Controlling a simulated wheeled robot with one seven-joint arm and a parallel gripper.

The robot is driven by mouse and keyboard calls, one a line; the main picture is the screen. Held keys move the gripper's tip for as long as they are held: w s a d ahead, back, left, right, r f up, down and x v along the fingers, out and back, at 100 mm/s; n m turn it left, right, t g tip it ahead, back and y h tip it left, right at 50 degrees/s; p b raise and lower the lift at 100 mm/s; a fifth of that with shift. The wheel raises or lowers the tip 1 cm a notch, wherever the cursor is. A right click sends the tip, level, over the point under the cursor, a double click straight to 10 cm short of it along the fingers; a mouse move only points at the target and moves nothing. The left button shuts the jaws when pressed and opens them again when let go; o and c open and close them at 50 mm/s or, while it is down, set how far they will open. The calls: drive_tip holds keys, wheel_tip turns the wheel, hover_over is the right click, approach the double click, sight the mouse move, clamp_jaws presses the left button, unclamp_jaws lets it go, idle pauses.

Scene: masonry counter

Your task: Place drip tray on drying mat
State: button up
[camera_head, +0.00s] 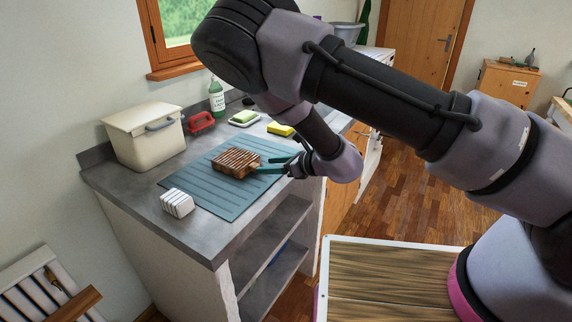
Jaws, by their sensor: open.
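The drying mat (219,201) is a teal, ribbed sheet lying flat on the grey counter. A brown slatted wooden piece (235,161), which I take to be the drip tray, appears to rest on the mat's middle to far part. My gripper (267,164) reaches in from the right, with its teal fingers open at the right side of the slatted piece. I cannot tell whether the fingers touch it. The piece's underside is hidden.
A white ribbed block (177,203) stands by the mat's left edge. Behind the mat are a cream lidded bin (145,138), a red brush-like item (201,122), a green bottle (217,98), a dish with a sponge (244,118) and a yellow sponge (281,129). The counter's front left is bare.

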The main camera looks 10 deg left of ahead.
drive_tip(key=v, duration=0.8)
drive_tip(key=s+d+r+n+g, duration=0.2)
drive_tip(key=s+r+n+g, duration=0.1)
drive_tip(key=r, duration=0.4)
drive_tip(key=s+d+r+n+g, duration=0.2)
drive_tip(key=s+d+r+n, duration=0.1)
drive_tip(key=r, duration=0.5)
drive_tip(key=s+d+r+n+g, duration=0.2)
drive_tip(key=s+r+n+g, duration=0.1)
drive_tip(key=r, duration=0.4)
drive_tip(key=s+d+r+n+t+h, duration=0.1)
drive_tip(key=d+r+n+t+h, duration=0.3)
drive_tip(key=d, duration=0.9)
drive_tip(key=s+d+r+n+t+h, duration=0.1)
drive_tip(key=d+r+n+t+h, duration=0.4)
drive_tip(key=d, duration=0.8)
wheel_tip(320, 180, up, 3)
drive_tip(key=shift+d+r+t+h, duration=0.15)
drive_tip(key=shift+d+t+h, duration=0.2)
drive_tip(key=shift+t+h, duration=0.35)
